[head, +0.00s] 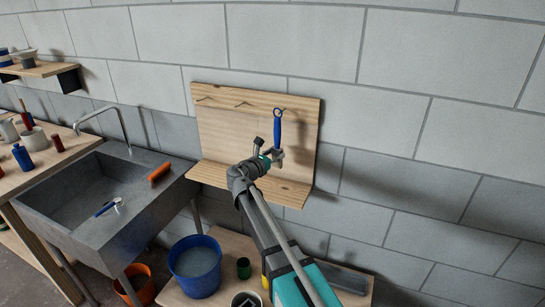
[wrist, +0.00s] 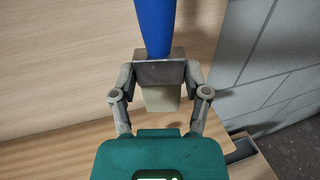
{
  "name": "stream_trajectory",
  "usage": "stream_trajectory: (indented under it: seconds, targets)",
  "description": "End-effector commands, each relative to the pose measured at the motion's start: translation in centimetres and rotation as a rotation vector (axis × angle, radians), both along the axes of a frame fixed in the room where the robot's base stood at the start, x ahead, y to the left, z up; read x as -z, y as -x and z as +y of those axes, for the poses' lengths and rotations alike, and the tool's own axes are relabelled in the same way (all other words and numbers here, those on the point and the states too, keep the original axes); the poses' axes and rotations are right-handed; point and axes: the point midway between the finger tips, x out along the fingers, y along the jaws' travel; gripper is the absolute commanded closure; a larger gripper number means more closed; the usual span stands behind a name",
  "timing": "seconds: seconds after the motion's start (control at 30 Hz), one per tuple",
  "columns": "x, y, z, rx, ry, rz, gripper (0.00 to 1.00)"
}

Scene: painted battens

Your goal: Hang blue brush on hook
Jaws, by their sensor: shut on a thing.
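The blue brush (head: 278,130) stands upright, handle up, with a ring-shaped end at its top, in front of the right part of a wooden hook board (head: 217,128). My gripper (head: 272,157) is shut on its lower part. In the wrist view the fingers (wrist: 160,78) grip the grey ferrule from both sides, with the blue handle (wrist: 154,25) rising above and pale bristles (wrist: 160,99) below. Two thin hooks show on the board, a left one (head: 206,98) and a middle one (head: 241,104). I cannot tell whether a hook lies behind or in the brush's ring.
A wooden shelf (head: 225,179) juts out below the board. Left are a grey sink (head: 130,235) with a tap, an orange brush (head: 159,172) and another blue-handled tool (head: 106,208). A blue bucket (head: 184,280) and a dark green can (head: 243,268) stand below.

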Motion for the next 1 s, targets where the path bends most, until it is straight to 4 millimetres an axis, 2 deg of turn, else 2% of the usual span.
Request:
stream_trajectory:
  seconds: [0.27,0.6,1.0]
  targets:
    - [0.1,-1.1,-0.4,0.001,0.000,0.000,0.97]
    - [1.2,-2.0,-0.8,0.000,0.000,0.000,0.97]
    - [1.7,-2.2,-0.9,0.000,0.000,0.000,0.97]
